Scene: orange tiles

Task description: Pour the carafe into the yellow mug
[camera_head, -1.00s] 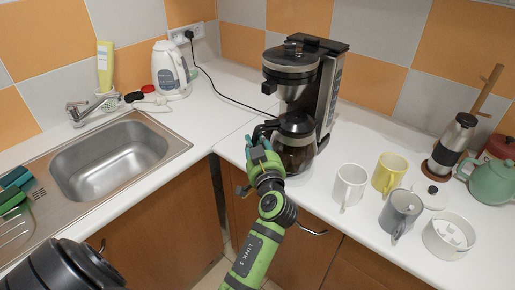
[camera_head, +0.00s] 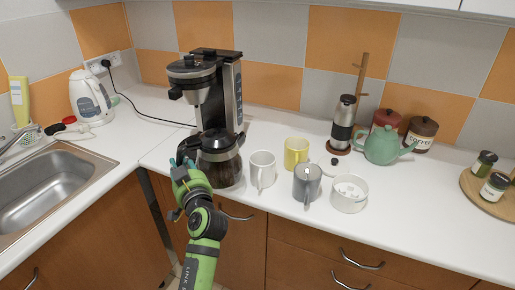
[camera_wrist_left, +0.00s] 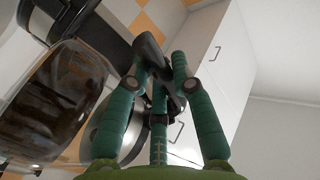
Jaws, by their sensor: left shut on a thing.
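The carafe (camera_head: 222,168), glass with a black lid and dark contents, is upright in front of the coffee machine (camera_head: 203,92); whether it touches the counter I cannot tell. My left gripper (camera_head: 182,170) is shut on the carafe's black handle, at the carafe's left side. In the left wrist view, the green fingers (camera_wrist_left: 160,75) close around the dark handle, with the brown glass body (camera_wrist_left: 60,105) to the left. The yellow mug (camera_head: 296,152) stands upright on the counter to the right, behind the white and grey mugs. My right gripper is not in view.
A white mug (camera_head: 262,170) stands between the carafe and the yellow mug. A grinder (camera_head: 343,120) and green teapot (camera_head: 383,146) are farther right. The sink (camera_head: 55,185) is at left.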

